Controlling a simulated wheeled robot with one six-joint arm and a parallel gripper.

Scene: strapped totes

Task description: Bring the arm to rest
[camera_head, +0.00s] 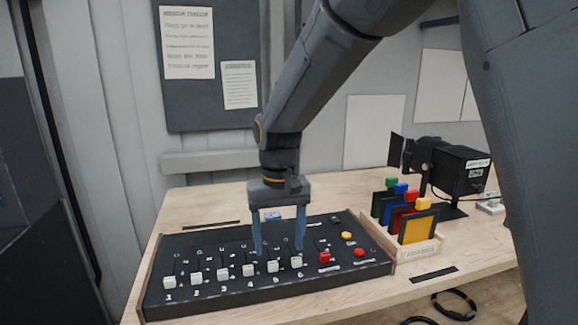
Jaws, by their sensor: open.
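My arm reaches down from the top of the head view, and my gripper (279,250) hangs over a black control panel (215,290) on the wooden table. Its two blue-grey fingers are apart, pointing down, with nothing seen between them. The fingertips are near the row of white slider knobs, around the knobs numbered 5 and 6. I cannot tell whether the tips touch the panel. Part of the panel behind the fingers is hidden.
Red and yellow knobs (347,236) sit at the panel's right. A wooden rack (419,249) holds coloured filter frames right of it. A black lamp (460,170) stands behind the rack. Bare tabletop (205,203) shows behind the panel. A grey wall with a notice board (215,100) stands behind.

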